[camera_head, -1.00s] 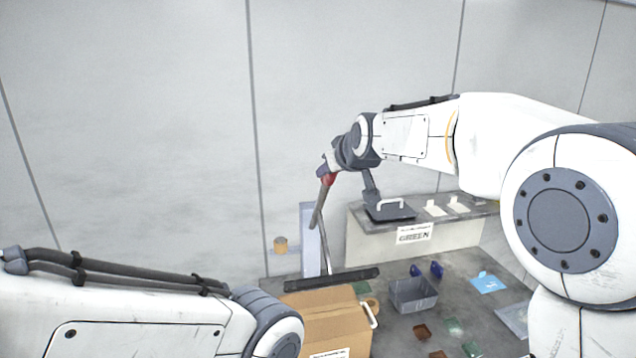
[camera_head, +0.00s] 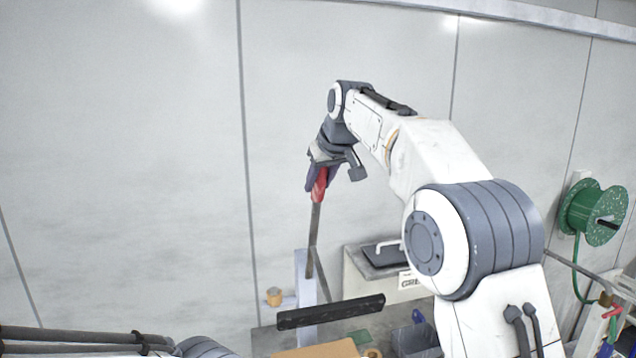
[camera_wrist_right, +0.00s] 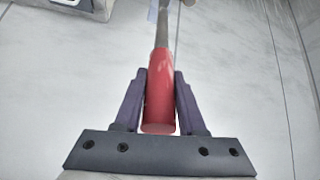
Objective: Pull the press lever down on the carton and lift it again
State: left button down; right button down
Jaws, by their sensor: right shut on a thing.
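The press lever is a grey bar (camera_head: 314,225) with a red grip (camera_head: 319,185) at its top end. It stands nearly upright, above the press column (camera_head: 303,270). My right gripper (camera_head: 317,180) is shut on the red grip. The right wrist view shows the red grip (camera_wrist_right: 159,95) between the two purple fingers of the gripper (camera_wrist_right: 160,90). The dark press bar (camera_head: 331,312) hangs level above the brown carton (camera_head: 318,350), whose lower part is cut off by the frame. My left arm shows at the lower left; its gripper is out of view.
A raised grey ledge (camera_head: 352,290) with a sign and a dark handled plate (camera_head: 384,254) stands right of the press. A grey bin (camera_head: 415,340) sits right of the carton. A green hose reel (camera_head: 594,212) hangs at the far right. The wall space above the lever is clear.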

jog(key=shift+w+r, duration=0.1)
jog(key=shift+r, duration=0.25)
jog(key=c, duration=0.6)
grip_release()
jog(key=shift+w, duration=0.1)
jog(key=shift+o, duration=0.5)
jog(key=shift+f, duration=0.1)
jog(key=shift+s, duration=0.2)
jog(key=b+v, duration=0.1)
jog(key=v, duration=0.9)
jog(key=shift+s, duration=0.1)
